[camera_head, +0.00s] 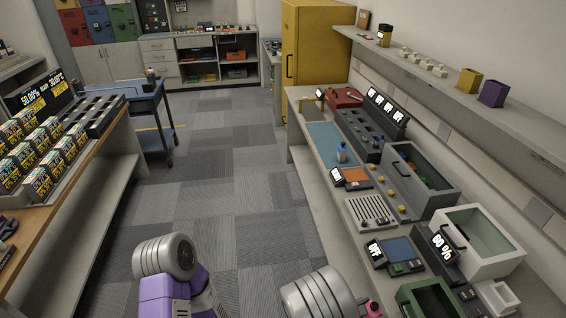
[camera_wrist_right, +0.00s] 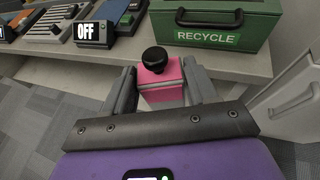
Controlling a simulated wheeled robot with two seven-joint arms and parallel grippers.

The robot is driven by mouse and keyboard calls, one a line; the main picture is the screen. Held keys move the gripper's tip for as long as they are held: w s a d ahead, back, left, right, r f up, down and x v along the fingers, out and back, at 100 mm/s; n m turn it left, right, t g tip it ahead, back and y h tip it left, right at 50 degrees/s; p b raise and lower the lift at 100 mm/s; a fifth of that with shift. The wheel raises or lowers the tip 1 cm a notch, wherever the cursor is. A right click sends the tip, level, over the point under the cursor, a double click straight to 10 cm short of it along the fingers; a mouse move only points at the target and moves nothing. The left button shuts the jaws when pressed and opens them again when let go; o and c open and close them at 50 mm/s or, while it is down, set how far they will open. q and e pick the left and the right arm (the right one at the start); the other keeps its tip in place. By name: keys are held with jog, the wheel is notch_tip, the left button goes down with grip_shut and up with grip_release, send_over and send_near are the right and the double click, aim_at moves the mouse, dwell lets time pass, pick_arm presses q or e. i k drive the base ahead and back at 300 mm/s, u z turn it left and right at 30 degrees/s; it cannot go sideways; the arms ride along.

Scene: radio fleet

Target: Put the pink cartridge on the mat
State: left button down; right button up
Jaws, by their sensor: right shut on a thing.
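The pink cartridge (camera_wrist_right: 160,83), a pink block with a black round knob on top, sits between the fingers of my right gripper (camera_wrist_right: 158,70) in the right wrist view. That gripper is shut on it, in front of the bench edge. A bit of pink (camera_head: 373,307) shows at the bottom of the head view, beside my right arm. A flat teal mat (camera_head: 322,130) lies on the right bench, towards its far end; I cannot tell for sure that it is the task's mat. My left arm shows at the bottom of the head view, but its gripper does not.
A green RECYCLE box (camera_wrist_right: 215,22) stands on the bench, right of the cartridge. A blue pad (camera_head: 398,249) with an OFF display lies nearby. The floor (camera_head: 225,180) between the benches is clear.

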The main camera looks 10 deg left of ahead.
aim_at(333, 146)
jog(key=u, duration=0.8)
jog(key=i, duration=1.5)
jog(key=z, duration=0.3)
jog(key=i, duration=1.25)
jog(key=z, duration=0.6)
